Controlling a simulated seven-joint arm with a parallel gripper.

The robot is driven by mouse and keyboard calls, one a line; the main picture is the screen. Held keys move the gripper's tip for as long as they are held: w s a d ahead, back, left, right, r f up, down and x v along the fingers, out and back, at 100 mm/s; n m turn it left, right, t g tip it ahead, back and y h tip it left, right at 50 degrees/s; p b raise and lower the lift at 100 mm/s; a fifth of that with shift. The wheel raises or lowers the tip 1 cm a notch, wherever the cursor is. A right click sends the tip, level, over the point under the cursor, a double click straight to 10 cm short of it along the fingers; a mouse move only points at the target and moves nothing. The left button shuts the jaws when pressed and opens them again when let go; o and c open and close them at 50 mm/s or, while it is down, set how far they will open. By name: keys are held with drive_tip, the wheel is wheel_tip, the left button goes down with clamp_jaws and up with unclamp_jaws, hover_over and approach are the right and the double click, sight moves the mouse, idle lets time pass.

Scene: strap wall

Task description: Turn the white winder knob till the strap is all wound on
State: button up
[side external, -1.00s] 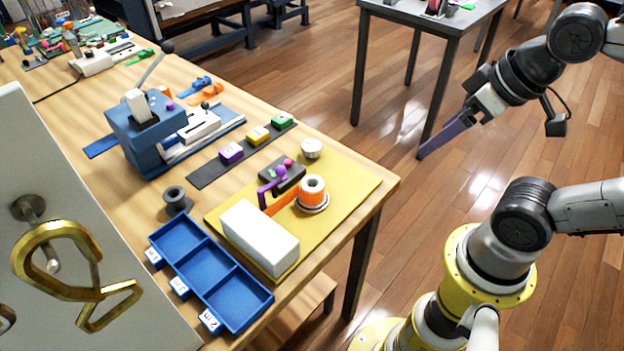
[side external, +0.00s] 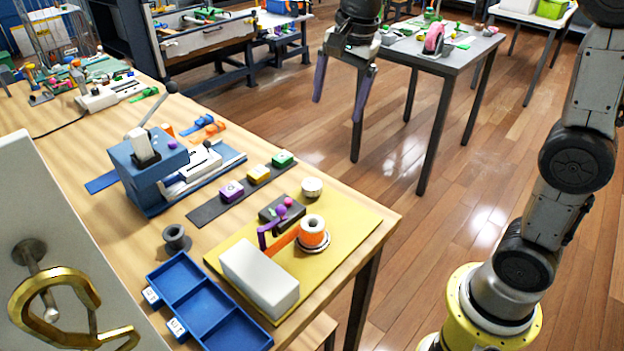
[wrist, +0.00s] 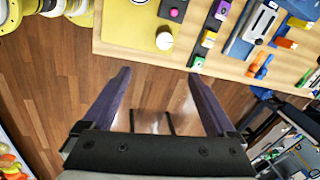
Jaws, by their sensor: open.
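The orange strap (side external: 285,238) runs from a purple bracket (side external: 268,229) to an orange spool (side external: 312,233) on the yellow mat (side external: 345,232). The spool has a pale top with a dark hole. A whitish round cylinder (side external: 312,187) stands by the mat's back edge, and it also shows in the wrist view (wrist: 164,41). I cannot tell which of the two is the winder knob. My gripper (side external: 339,108), with purple fingers, is open and empty, pointing down. It is off the bench's far side, well apart from the spool. Its fingers also show in the wrist view (wrist: 160,72).
A white block (side external: 260,275) lies on the mat's near-left part, and a dark block (side external: 281,210) stands behind the spool. A blue tray (side external: 205,305) is at the left front. Small coloured blocks sit on a dark strip (side external: 208,208). Open floor lies under my gripper.

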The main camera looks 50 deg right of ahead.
drive_tip(key=w+f+g, duration=0.1)
drive_tip(key=w+f, duration=0.4)
drive_tip(key=g, duration=0.1)
approach(312, 184)
drive_tip(key=shift+m, duration=0.3)
drive_tip(key=f, duration=0.8)
drive_tip(key=shift+w+f, duration=0.2)
drive_tip(key=shift+f, duration=0.15)
drive_tip(key=shift+c, duration=0.4)
drive_tip(key=c, duration=1.3)
drive_tip(key=shift+n, duration=0.4)
